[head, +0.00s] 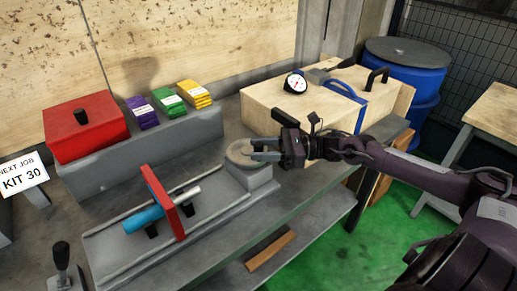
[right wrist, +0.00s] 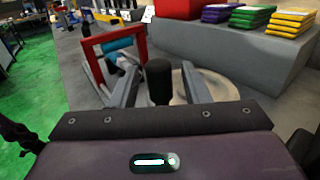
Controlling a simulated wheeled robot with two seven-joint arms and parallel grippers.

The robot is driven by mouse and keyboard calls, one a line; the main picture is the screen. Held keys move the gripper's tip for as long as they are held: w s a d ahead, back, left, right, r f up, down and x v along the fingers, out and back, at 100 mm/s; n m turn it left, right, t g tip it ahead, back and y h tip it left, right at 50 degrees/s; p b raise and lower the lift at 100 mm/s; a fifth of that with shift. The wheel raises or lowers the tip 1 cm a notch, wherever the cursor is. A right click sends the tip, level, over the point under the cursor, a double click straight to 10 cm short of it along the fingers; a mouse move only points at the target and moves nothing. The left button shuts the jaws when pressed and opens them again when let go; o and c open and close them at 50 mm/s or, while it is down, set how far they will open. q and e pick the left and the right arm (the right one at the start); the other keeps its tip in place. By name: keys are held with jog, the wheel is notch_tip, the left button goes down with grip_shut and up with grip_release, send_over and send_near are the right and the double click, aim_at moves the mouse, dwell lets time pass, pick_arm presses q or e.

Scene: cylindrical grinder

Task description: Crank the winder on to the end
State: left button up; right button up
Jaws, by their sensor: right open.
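The winder is a pale round disc (head: 241,151) on a grey block at the right end of a long slide. My right gripper (head: 262,150) reaches it from the right, its fingers over the disc's right side. In the right wrist view the winder's upright black handle (right wrist: 158,78) stands between the two fingers of my right gripper (right wrist: 161,88). The gripper is open, with a gap on each side of the handle. The disc (right wrist: 212,84) shows behind the right finger. In the head view the handle is hard to make out. My left gripper is not in view.
On the slide stand a red frame (head: 160,203) and a blue cylinder (head: 143,219) with a pale rod. Behind are a red box (head: 87,128) and purple, green and yellow stacks. A wooden box (head: 268,106) with a dial gauge (head: 295,84) stands behind my right gripper.

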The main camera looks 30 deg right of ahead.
jog(key=shift+w+a, duration=0.2)
jog(key=shift+a, duration=0.2)
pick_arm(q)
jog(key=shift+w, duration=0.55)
